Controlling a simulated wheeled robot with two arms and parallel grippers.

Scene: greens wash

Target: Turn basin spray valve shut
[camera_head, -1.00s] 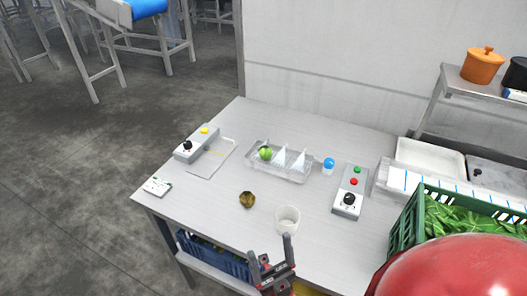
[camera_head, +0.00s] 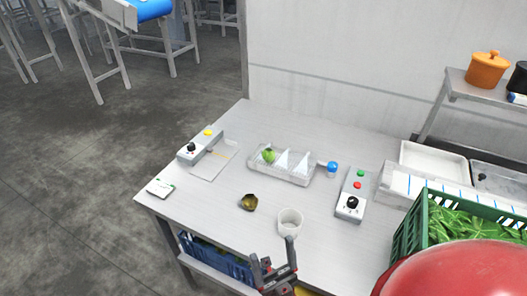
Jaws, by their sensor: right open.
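A clear basin (camera_head: 310,176) stands at the back middle of the steel table. It has white cone-shaped sprays (camera_head: 283,160) and a green item (camera_head: 268,155) at its left end. A blue-capped knob (camera_head: 332,167) stands at the basin's right end; I take it for the spray valve, but whether it is turned on or shut cannot be told. My right gripper (camera_head: 274,258) is open and empty near the table's front edge, below the white cup and well apart from the valve. My left gripper is not in view.
A control box (camera_head: 353,191) with a black knob stands right of the valve, another (camera_head: 200,146) at the left. A white cup (camera_head: 290,222) and a brownish piece (camera_head: 248,202) lie between gripper and basin. A green crate (camera_head: 409,228) of leaves fills the right.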

